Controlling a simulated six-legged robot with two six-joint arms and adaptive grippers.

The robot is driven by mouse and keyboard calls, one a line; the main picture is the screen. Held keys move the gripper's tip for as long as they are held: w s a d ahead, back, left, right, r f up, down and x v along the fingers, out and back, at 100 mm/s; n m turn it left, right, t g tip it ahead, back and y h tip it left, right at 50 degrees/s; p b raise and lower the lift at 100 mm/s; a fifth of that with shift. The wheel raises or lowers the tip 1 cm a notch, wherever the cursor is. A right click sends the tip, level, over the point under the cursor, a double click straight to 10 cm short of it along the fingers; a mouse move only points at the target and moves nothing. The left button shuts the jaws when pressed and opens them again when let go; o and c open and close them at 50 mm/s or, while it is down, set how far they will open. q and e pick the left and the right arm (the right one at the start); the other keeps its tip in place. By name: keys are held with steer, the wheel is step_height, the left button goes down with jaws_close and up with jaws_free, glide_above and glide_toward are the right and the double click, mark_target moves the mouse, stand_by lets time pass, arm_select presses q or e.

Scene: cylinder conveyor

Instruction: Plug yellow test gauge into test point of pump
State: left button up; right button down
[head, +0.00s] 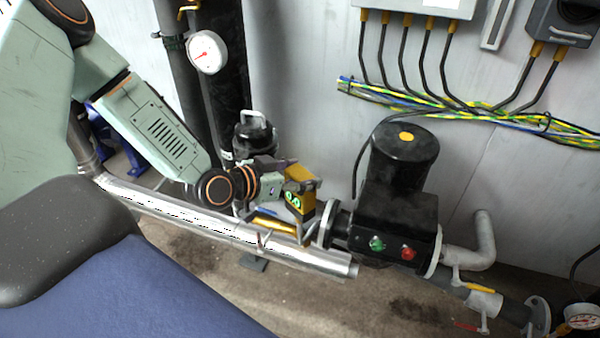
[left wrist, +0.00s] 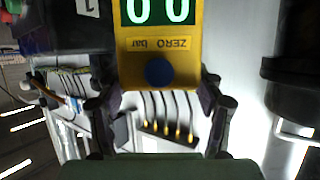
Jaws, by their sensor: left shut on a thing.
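The yellow test gauge (head: 300,203) has a green-digit display and is held beside the left end of the pump. In the left wrist view the gauge (left wrist: 160,55) shows "0 0", a "ZERO bar" label and a blue button. My left gripper (head: 284,176) is shut on the gauge; its fingers flank the gauge's sides in the left wrist view. The pump (head: 402,165) has a black motor with a yellow spot on top and green and red buttons in front. I cannot make out the test point. My right gripper is not in view.
A shiny steel pipe (head: 215,230) runs low in front of the gauge. A round dial gauge (head: 207,52) sits on dark vertical pipes at the back. Cables (head: 455,105) run along the wall above the pump. A yellow-handled valve (head: 480,289) and another dial (head: 582,318) are lower right.

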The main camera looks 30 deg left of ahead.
arm_select(q)
steer(key=shift+f+b, duration=1.5)
steer(key=shift+f, duration=0.3)
steer(key=o, duration=1.9)
